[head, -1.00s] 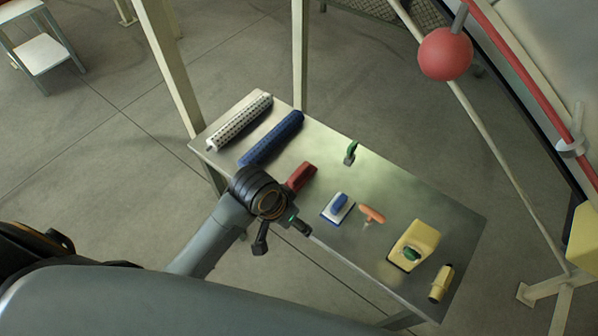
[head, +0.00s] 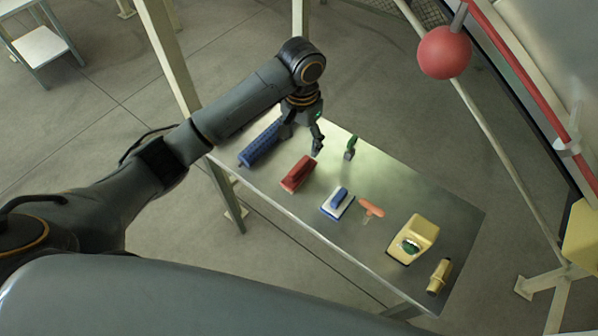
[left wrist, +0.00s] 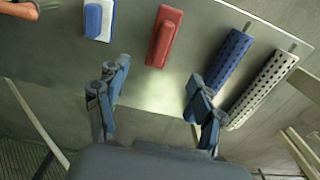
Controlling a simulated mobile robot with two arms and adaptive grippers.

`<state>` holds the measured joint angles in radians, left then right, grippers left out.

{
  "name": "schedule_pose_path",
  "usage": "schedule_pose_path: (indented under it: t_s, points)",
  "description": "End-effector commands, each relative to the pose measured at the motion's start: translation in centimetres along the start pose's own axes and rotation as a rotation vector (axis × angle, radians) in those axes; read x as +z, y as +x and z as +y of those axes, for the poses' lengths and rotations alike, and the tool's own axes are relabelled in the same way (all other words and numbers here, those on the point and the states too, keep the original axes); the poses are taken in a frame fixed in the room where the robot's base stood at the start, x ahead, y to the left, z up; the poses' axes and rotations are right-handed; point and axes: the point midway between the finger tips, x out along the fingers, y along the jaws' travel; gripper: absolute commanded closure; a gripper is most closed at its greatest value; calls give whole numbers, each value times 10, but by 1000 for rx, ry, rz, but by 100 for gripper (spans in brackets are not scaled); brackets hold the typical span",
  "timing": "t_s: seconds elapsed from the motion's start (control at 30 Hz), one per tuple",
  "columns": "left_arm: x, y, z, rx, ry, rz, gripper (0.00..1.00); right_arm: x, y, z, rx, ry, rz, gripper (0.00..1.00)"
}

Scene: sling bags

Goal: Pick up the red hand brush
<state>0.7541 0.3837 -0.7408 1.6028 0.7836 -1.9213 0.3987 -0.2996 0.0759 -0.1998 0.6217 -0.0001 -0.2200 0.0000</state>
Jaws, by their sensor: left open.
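The red hand brush (head: 297,174) lies on the metal table (head: 420,190) near its front edge, between the blue perforated roller (head: 258,146) and the blue-and-white brush (head: 337,203). My left gripper (head: 302,138) is open and empty above the table, behind the red brush and apart from it. In the left wrist view the red brush (left wrist: 164,36) lies beyond the open fingers (left wrist: 157,95), roughly in line with the gap between them. My right gripper is not in view.
A green-handled tool (head: 351,148) stands right of my gripper. An orange-handled scraper (head: 371,209), a yellow block-shaped item (head: 416,238) and a small yellow tool (head: 439,277) lie to the right. A white perforated roller (left wrist: 263,90) shows beside the blue one. The table's back right is clear.

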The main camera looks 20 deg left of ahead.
Motion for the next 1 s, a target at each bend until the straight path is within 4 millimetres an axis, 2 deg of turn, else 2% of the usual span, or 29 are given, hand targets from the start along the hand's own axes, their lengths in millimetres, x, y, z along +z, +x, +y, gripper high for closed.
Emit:
schedule_pose_path:
  t_s: [0.3,0.57,0.73,0.83,1.0]
  points:
    - [2,60,0,0,-1,-4,32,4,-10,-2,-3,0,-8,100]
    - [2,80,-1,1,1,-2,32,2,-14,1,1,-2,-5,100]
    - [4,104,-4,0,0,-4,32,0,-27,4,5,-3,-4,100]
    - [3,119,-3,1,2,-2,32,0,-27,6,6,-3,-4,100]
    - [3,128,-4,0,1,1,32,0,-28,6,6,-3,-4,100]
